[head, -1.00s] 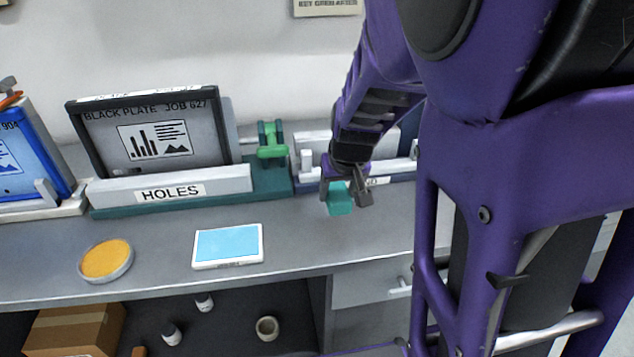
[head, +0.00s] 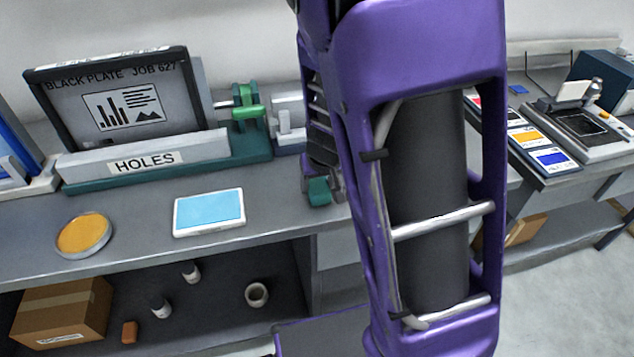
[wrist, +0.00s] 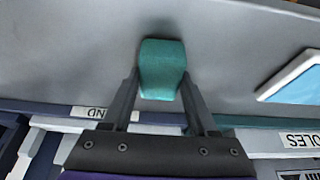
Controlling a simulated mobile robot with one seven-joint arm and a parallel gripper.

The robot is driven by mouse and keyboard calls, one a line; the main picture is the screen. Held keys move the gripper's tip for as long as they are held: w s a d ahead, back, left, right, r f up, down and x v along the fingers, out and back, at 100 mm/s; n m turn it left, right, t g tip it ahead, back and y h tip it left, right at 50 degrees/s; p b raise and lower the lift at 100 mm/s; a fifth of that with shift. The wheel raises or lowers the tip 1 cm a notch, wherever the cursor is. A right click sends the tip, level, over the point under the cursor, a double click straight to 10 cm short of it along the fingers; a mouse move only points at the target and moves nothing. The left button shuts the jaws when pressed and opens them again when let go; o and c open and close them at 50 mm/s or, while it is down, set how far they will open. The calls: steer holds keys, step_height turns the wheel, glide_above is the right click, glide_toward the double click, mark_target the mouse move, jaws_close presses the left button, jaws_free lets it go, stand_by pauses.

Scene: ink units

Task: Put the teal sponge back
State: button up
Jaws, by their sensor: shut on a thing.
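The teal sponge (wrist: 162,68) is between the fingers of my gripper (wrist: 160,92) in the wrist view. My gripper is shut on it. In the head view the sponge (head: 319,191) shows just left of my purple arm, over the grey bench top (head: 268,205) near its front edge. I cannot tell whether it touches the bench. My arm hides most of the gripper in the head view.
A white tray with a blue pad (head: 209,211) and a round orange-filled dish (head: 84,234) lie on the bench. Behind stands the HOLES holder (head: 150,160) with a black plate (head: 120,105). A lower shelf holds a cardboard box (head: 62,312), a brown block (head: 130,332) and small containers. Another bench with colour cards (head: 540,148) is at right.

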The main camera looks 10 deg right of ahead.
steer(key=shift+f, duration=0.15)
steer(key=o, duration=1.2)
